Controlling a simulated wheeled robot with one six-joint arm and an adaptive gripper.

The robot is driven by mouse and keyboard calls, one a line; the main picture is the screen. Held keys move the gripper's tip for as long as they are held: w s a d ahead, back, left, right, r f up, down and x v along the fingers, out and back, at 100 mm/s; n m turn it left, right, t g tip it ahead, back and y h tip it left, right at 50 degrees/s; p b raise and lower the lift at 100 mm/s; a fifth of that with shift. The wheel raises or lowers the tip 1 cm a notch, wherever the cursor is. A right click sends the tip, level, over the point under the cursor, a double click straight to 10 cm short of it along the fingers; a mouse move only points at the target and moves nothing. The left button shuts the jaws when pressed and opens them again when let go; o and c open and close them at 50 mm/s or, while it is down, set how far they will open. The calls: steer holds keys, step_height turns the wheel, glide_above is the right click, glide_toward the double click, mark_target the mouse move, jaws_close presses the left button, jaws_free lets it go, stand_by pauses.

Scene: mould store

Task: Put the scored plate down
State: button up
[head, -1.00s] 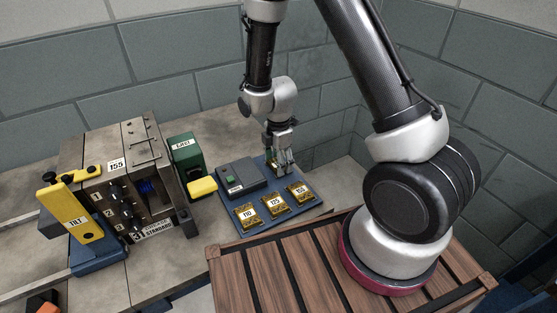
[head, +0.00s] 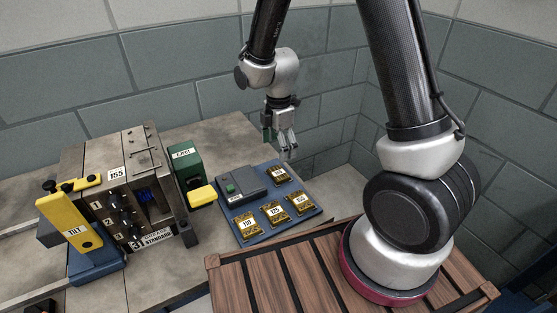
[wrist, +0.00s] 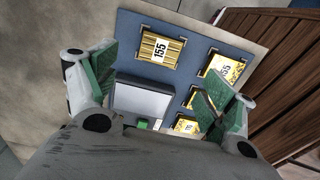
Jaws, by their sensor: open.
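A brass plate labelled 155 (wrist: 160,48) lies flat in the back-right place of the blue board (head: 252,235), beside the grey box. Fine dark lines run across its face. It also shows in the head view (head: 275,172). My gripper (head: 282,150) is open and empty, above the board and apart from this plate. In the wrist view its green-padded fingers (wrist: 162,90) stand wide apart. A second plate labelled 155 (head: 300,201) lies in the front row; a finger partly covers it in the wrist view.
Plates labelled 125 (head: 274,212) and 110 (head: 245,227) lie in the same row. The grey box (head: 242,186) has a green button. The machine (head: 128,190) showing 155, its yellow TILT lever (head: 68,221) and a green box (head: 186,165) stand left. A wooden-slat top (head: 285,268) is in front.

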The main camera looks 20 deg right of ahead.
steer(key=s+d+r+m+t, duration=0.15)
steer(key=d+r+m, duration=0.25)
steer(key=r, duration=0.7)
steer(key=s+d+r+m+t, duration=0.1)
steer(key=s+d+r+m, duration=0.4)
steer(key=s+r+m, duration=0.2)
steer(key=s+d+r+m+t, duration=0.1)
steer(key=s+d+r+m, duration=0.5)
steer(key=s, duration=0.6)
step_height(320, 180, up, 2)
steer(key=m, duration=0.3)
steer(key=shift+s+t, duration=0.3)
steer(key=shift+t, duration=0.05)
